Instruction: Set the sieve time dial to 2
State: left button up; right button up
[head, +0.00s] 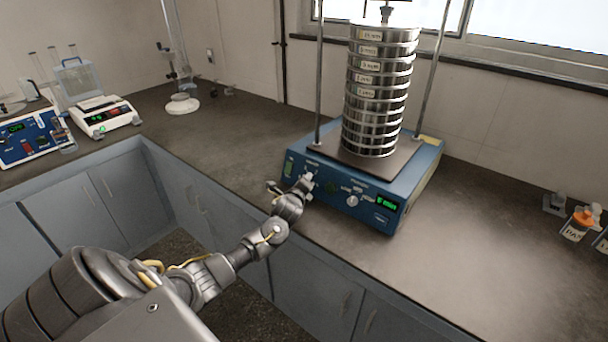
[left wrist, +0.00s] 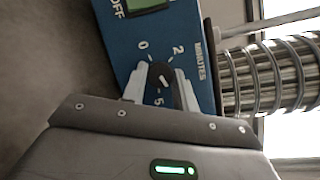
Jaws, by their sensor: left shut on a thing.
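The sieve shaker (head: 408,192) is a blue box on the counter with a tall stack of steel sieves (head: 380,90) on top. In the left wrist view the time dial (left wrist: 160,76) is a black knob with a short white mark, on a panel lettered MINUTES, with 0, 2 and 5 around it. Which number the mark points to is hard to tell. My left gripper (head: 307,183) is at the left part of the front panel. In the left wrist view its pale fingers (left wrist: 160,90) are shut on the dial, one on either side. My right gripper is not seen.
A second, pale knob (head: 352,200) and a green display (head: 387,203) are on the panel to the right. Upright rods flank the sieves. A white balance (head: 104,115) stands at the left, bottles (head: 578,225) at the far right.

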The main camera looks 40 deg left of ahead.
pick_arm(q)
jog(key=n+g+p, duration=0.1)
jog(key=n+p, duration=0.3)
jog(key=r+n+g+p, duration=0.1)
jog(key=n+p, duration=0.1)
jog(key=shift+g+h+p, duration=0.3)
jog(key=shift+p, duration=0.1)
jog(key=n+p, duration=0.2)
jog(key=shift+n+g+h, duration=0.3)
jog(key=shift+n+g, duration=0.1)
jog(key=n+g+h+p, duration=0.1)
jog(key=n+p, duration=0.2)
jog(key=shift+w+a, duration=0.1)
jog(key=shift+a, duration=0.05)
jog(key=shift+r+n+g+h+p, duration=0.1)
jog(key=shift+n+g+h+p, duration=0.3)
jog(key=shift+n+p, duration=0.55)
jog(key=shift+a+n+h+p, duration=0.1)
jog(key=shift+n+h+p, duration=0.2)
jog(key=shift+n+h, duration=0.6)
jog(key=shift+n+h+p, duration=0.35)
jog(key=shift+n+h, duration=0.15)
jog(key=shift+n, duration=0.75)
jog(key=shift+a, duration=0.1)
jog(key=o, duration=1)
jog(key=shift+c, duration=0.2)
